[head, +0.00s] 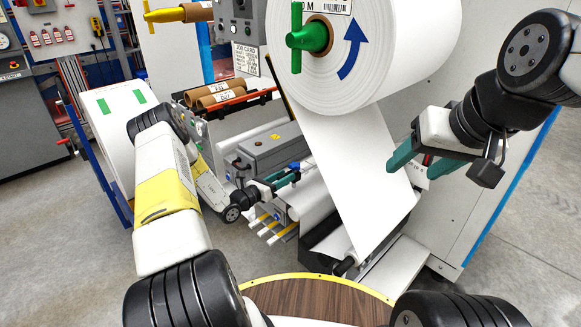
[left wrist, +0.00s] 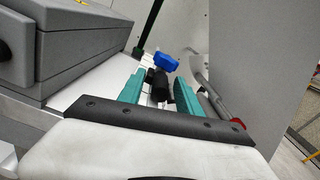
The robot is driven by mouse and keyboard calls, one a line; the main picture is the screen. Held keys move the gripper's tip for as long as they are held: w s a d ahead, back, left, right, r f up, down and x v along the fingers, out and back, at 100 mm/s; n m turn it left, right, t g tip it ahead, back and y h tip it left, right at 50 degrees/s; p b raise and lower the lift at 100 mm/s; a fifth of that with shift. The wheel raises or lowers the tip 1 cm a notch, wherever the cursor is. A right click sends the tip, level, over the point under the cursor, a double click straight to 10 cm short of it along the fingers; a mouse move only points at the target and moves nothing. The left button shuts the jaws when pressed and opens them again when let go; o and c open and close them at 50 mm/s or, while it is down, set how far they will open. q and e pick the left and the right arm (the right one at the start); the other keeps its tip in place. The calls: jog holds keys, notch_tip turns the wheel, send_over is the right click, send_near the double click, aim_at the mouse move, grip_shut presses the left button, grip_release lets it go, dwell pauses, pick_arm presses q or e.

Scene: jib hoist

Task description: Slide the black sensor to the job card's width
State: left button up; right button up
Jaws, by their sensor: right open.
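The black sensor (left wrist: 158,84) with a blue knob (left wrist: 166,62) shows in the left wrist view, between or just beyond my left fingertips. My left gripper (left wrist: 157,97) has its teal fingers apart, with a small gap on each side of the sensor. In the head view my left gripper (head: 283,180) is beside the white web, and the blue knob (head: 294,166) shows at its tips; the sensor body is mostly hidden there. The job card (head: 246,59) hangs on the grey machine panel; its lines are too small to read. My right gripper (head: 422,160) is open and empty, right of the web.
A large white roll (head: 375,45) with a green handle hangs above, its web (head: 352,170) running down. A grey box (head: 272,148) is close to my left gripper. Brown cores (head: 221,94) lie behind it. A round wooden tabletop (head: 318,300) is in front.

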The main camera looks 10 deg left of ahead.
pick_arm(q)
jog(key=v, duration=0.7)
jog(key=shift+s+a, duration=0.3)
jog(key=s+d+r+m+g+h, duration=0.1)
jog(key=s+d+r+m+g, duration=0.55)
jog(key=r+m, duration=0.35)
jog(key=s+d+r+m+g, duration=0.65)
jog(key=s+r+m, duration=0.2)
jog(key=r, duration=0.35)
jog(key=s+a+r+m+t+y, duration=0.2)
jog(key=s+r+m+y, duration=0.3)
jog(key=s, duration=0.3)
jog(key=s+a+r+m+t+y, duration=0.3)
jog(key=s+a+r+m+y, duration=0.1)
jog(key=s+r+m, duration=0.3)
jog(key=shift+s+a+m+y, duration=0.4)
jog(key=shift+s+a+m, duration=0.05)
jog(key=shift+s+m, duration=0.3)
